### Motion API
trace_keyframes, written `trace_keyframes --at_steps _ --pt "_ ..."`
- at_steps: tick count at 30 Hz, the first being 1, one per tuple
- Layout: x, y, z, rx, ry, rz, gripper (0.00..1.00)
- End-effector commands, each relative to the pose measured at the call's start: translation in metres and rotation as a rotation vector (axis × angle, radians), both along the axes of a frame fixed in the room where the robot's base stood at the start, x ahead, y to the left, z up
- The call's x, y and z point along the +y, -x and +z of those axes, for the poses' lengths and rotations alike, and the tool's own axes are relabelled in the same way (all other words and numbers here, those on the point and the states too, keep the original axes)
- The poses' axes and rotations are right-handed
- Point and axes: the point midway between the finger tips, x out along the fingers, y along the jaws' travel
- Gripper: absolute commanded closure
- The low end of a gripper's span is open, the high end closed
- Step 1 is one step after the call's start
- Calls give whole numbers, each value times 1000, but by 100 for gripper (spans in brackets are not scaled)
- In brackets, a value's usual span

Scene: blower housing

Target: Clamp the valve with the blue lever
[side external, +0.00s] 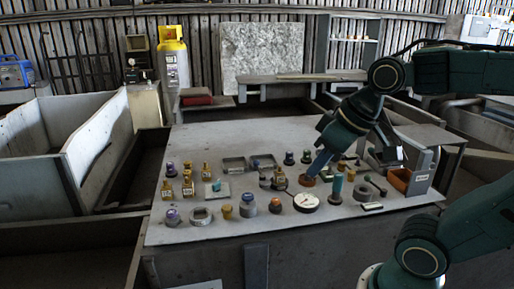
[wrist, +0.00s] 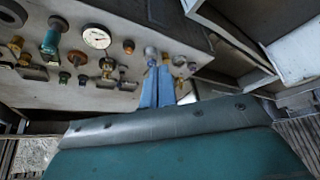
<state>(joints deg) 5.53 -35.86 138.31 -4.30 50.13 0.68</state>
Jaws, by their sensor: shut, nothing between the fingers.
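My gripper (side external: 314,173) reaches down over the middle of the grey table top (side external: 215,137), its fingers closed together with nothing between them. Its two blue fingers (wrist: 161,76) also show side by side in the wrist view, near a small grey part (wrist: 150,51). I cannot clearly identify the valve with the blue lever. Small parts with bluish or purple tops stand at the table's left, among them one at the back left (side external: 171,168) and one at the front left (side external: 172,216). At this size I cannot tell whether either is a valve.
A white dial gauge (side external: 306,202) lies near the fingertips, with a teal cylinder (side external: 337,187) to its right. Several brass and grey fittings crowd the table. An orange-brown bin (side external: 399,180) stands at the right edge. The back left of the table is clear.

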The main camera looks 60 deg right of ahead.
Motion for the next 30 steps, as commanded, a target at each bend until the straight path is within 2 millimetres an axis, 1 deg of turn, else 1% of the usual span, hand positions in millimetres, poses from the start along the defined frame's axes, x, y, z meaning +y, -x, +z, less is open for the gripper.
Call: trace_keyframes --at_steps 1,8,14,20,21,26,30 --pt "-4 -10 2 7 -7 -15 100" --pt "-27 -60 11 22 -50 -66 100" --pt "-58 -102 11 27 -96 -112 100" --pt "-99 -139 4 27 -148 -162 100" --pt "-109 -145 1 27 -159 -173 100" --pt "-149 -168 -11 21 -206 -213 100" --pt "-187 -184 -24 11 -251 -249 100"
